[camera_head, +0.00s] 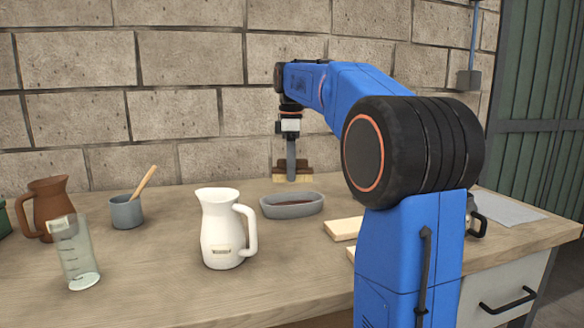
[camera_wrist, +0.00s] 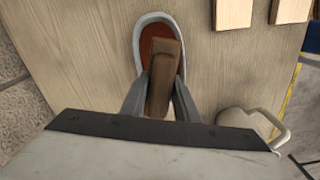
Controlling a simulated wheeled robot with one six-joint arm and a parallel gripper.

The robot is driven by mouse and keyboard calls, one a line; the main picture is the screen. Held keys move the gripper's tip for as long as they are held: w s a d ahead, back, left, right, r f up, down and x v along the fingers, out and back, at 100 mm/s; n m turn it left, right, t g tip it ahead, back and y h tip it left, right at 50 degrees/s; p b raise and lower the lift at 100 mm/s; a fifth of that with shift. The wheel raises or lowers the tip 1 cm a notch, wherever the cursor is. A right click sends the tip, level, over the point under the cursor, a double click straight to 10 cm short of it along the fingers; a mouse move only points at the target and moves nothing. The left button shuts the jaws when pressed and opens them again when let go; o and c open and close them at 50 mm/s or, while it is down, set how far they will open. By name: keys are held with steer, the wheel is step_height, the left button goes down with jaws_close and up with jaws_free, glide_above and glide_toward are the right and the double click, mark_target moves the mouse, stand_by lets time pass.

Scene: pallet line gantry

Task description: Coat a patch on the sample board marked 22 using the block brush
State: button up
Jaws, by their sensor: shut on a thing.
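My gripper (camera_head: 291,160) points down at the back of the worktop, beyond the grey dish, in the head view. It is shut on the block brush (camera_head: 305,170), a brown wooden block with pale bristles below. In the wrist view the brush (camera_wrist: 164,75) sits between my fingers (camera_wrist: 160,105) and overlaps the dish (camera_wrist: 139,38). The oval grey dish (camera_head: 292,211) holds red-brown liquid.
A white jug (camera_head: 221,235) stands front left of the dish. Further left are a clear measuring beaker (camera_head: 77,255), a grey cup with a wooden stick (camera_head: 126,212) and a brown jug (camera_head: 48,200). A block wall closes the back. A grey sheet (camera_head: 508,210) lies at right.

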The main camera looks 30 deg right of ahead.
steer(key=shift+f, duration=4.4)
steer(key=shift+r, duration=3.7)
steer(key=shift+r, duration=0.1)
steer(key=shift+r, duration=1.9)
steer(key=shift+s, duration=0.15)
